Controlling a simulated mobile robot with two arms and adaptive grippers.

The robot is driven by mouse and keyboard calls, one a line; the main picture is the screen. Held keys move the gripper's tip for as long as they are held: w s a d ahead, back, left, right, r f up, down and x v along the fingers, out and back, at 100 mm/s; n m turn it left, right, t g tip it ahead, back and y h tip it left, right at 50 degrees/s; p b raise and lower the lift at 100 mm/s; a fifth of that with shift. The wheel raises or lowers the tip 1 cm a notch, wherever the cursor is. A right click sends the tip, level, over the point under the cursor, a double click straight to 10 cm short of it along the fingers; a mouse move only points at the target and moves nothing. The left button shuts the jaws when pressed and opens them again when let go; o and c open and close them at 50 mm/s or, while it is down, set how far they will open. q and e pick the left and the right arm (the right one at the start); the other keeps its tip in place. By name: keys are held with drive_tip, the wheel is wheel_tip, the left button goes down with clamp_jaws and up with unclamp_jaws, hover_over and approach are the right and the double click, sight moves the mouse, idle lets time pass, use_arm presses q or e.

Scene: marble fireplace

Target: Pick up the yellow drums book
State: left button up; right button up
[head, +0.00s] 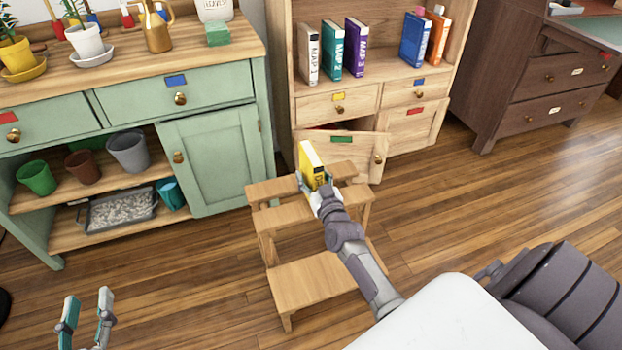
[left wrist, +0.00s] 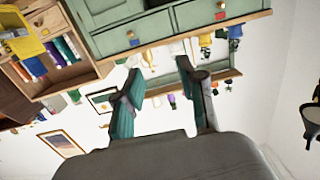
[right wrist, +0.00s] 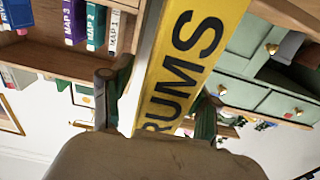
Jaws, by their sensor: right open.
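The yellow drums book (head: 311,158) stands upright at the top of the wooden step stool (head: 310,282). Its yellow spine with black letters reading "RUMS" fills the middle of the right wrist view (right wrist: 185,65). My right gripper (head: 315,180) is open, with one finger on each side of the book; its fingers also show in the right wrist view (right wrist: 158,100). I cannot tell whether they touch the book. My left gripper (head: 88,297) is open and empty, low at the left over the floor, well away from the book.
Behind the stool is a wooden bookcase (head: 365,92) with several map books; its lower door (head: 350,149) stands ajar near the stool. A green cabinet (head: 213,160) with plants and pots is at left, a dark dresser (head: 545,80) at right. The floor at right is clear.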

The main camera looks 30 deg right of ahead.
drive_tip(key=shift+w+d, duration=0.15)
drive_tip(key=shift+w, duration=0.5)
use_arm(q)
drive_tip(key=shift+w+d+r+t+h, duration=0.15)
drive_tip(key=shift+r+t, duration=0.15)
drive_tip(key=shift+r, duration=0.2)
drive_tip(key=shift+s+d+r+t+h, duration=0.15)
drive_tip(key=shift+r+t, duration=0.15)
drive_tip(key=shift+r, duration=0.2)
use_arm(e)
drive_tip(key=shift+r, duration=0.1)
clamp_jaws()
